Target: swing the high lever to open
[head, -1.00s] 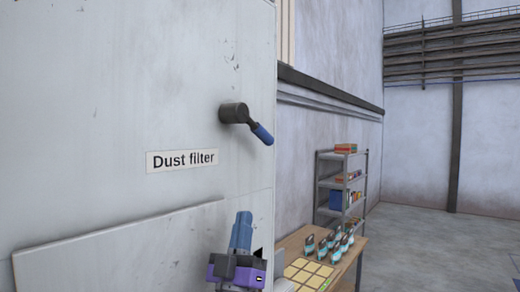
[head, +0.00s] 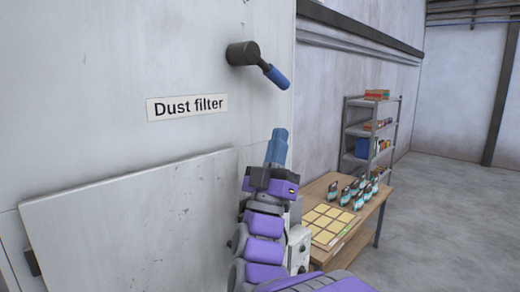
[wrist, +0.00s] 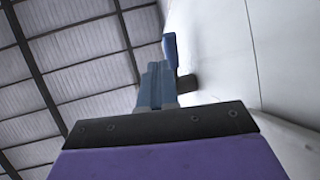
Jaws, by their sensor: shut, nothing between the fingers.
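The high lever (head: 265,67) is on the pale grey panel above and right of the "Dust filter" label (head: 187,107). It has a dark round hub and a short arm, and its blue grip (head: 278,77) points down and to the right. My gripper (head: 280,134) is shut and empty, pointing up, a little below the lever's grip and apart from it in the head view. In the wrist view my shut blue fingers (wrist: 155,70) point up, with the lever's blue grip (wrist: 170,50) and dark hub (wrist: 186,86) just beyond them.
A wooden table (head: 377,203) with a yellow-squared board (head: 330,222) and several teal-and-dark items (head: 352,190) stands at lower right. A grey shelf unit (head: 350,130) with boxes is behind it. A raised plate (head: 130,215) leans or sits on the panel at lower left. Open floor lies right.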

